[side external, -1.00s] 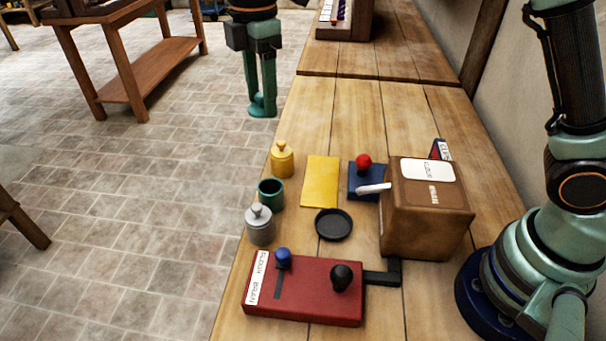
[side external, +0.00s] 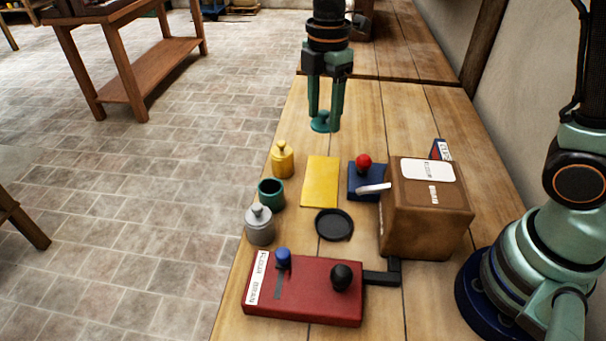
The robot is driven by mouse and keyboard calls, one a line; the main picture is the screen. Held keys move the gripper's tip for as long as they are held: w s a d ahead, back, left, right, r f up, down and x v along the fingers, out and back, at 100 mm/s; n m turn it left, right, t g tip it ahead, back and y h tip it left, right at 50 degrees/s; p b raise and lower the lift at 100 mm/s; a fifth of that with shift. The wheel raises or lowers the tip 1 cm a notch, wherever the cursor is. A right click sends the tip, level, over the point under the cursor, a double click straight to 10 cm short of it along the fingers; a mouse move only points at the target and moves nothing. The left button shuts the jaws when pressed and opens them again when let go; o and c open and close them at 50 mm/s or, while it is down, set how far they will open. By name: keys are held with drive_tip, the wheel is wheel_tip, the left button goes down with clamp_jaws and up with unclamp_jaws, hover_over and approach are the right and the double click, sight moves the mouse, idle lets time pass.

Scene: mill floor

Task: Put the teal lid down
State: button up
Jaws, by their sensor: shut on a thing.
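The teal lid (side external: 322,126) is a small round disc held between the fingertips of my gripper (side external: 324,118). My gripper points down and is shut on the lid, above the far part of the bench, beyond the yellow mat. I cannot tell exactly how high the lid is above the wood. The teal canister (side external: 271,194) stands open-topped at the bench's left edge, between the yellow and grey canisters.
A yellow canister (side external: 282,160) and a grey canister (side external: 260,225) stand lidded at the left edge. A yellow mat (side external: 320,182), black dish (side external: 334,225), blue block with red knob (side external: 364,180), brown box (side external: 428,215) and red lever panel (side external: 304,290) fill the middle and front.

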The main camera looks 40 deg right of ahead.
sight(323, 125)
wheel_tip(323, 125, down, 18)
drive_tip(key=shift+r, duration=0.15)
idle(0.3)
drive_tip(key=o, duration=1.3)
drive_tip(key=shift+o, duration=0.2)
wheel_tip(323, 125, up, 12)
drive_tip(key=shift+f, duration=0.15)
drive_tip(key=s+d+r+m+t, duration=0.5)
drive_tip(key=s+d+r+m, duration=0.4)
drive_tip(key=m, duration=0.9)
drive_tip(key=shift+s+r+t, duration=0.3)
drive_tip(key=shift+s+r, duration=0.8)
drive_tip(key=shift+r, duration=0.5)
